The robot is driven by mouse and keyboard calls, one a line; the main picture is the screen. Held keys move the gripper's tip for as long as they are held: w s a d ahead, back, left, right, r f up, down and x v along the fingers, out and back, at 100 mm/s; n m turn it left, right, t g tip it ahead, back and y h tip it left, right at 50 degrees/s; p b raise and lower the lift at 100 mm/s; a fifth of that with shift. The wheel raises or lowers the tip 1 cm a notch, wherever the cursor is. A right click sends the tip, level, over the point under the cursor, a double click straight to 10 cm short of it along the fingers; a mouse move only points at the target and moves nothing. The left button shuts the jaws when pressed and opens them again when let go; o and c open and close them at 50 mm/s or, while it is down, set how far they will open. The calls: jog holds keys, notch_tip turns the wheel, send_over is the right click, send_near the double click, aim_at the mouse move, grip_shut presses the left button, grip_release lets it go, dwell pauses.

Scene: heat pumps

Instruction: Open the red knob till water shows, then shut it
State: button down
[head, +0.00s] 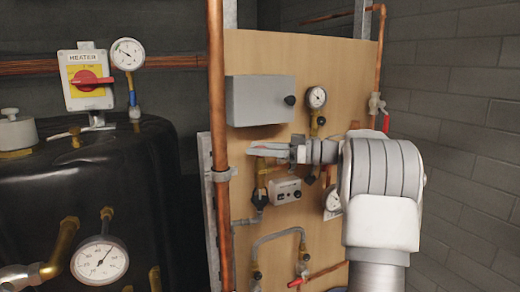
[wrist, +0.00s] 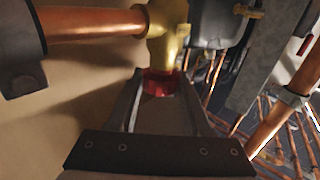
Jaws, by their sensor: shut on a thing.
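The red knob (wrist: 160,83) shows in the wrist view below a brass valve body (wrist: 166,40) that joins a copper pipe. My gripper (wrist: 158,80) has one finger on each side of the knob and is shut on it. In the head view, my gripper (head: 262,150) reaches left across the wooden board, and the knob is mostly hidden by the fingers. A brass fitting (head: 261,178) shows just below the fingers. I see no water in either view.
A grey box (head: 260,100) is just above my gripper. A vertical copper pipe (head: 217,130) stands to its left. Below is a small white control box (head: 286,190). Gauges (head: 316,97) and a red-handled valve (head: 385,122) are to the right. A black tank (head: 80,190) is at left.

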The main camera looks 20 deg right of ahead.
jog(key=shift+r, duration=0.1)
jog(key=shift+c, duration=1.7)
grip_release()
jog(key=shift+a, duration=0.1)
jog(key=shift+m+t+h, duration=0.3)
jog(key=shift+t, duration=0.1)
jog(key=m+t+h, duration=0.2)
jog(key=h, duration=0.1)
jog(key=shift+m+t, duration=0.3)
jog(key=shift+t, duration=0.1)
jog(key=m+t+h, duration=0.1)
jog(key=m+h, duration=0.1)
jog(key=m+t+h, duration=0.1)
jog(key=h, duration=0.2)
jog(key=shift+m+t, duration=0.4)
jog(key=shift+f+m+t+h+b, duration=0.1)
jog(key=shift+m+t+h+b, duration=0.15)
jog(key=shift+m+h+b, duration=1.15)
jog(key=shift+f+m+t+h+b, duration=0.1)
jog(key=shift+m+t+h, duration=0.15)
jog(key=shift+m+h, duration=1.3)
jog(key=shift+n+h, duration=0.45)
jog(key=shift+h, duration=0.5)
jog(key=shift+m+h+b, duration=0.3)
jog(key=shift+h+b, duration=0.15)
jog(key=shift+h, duration=0.05)
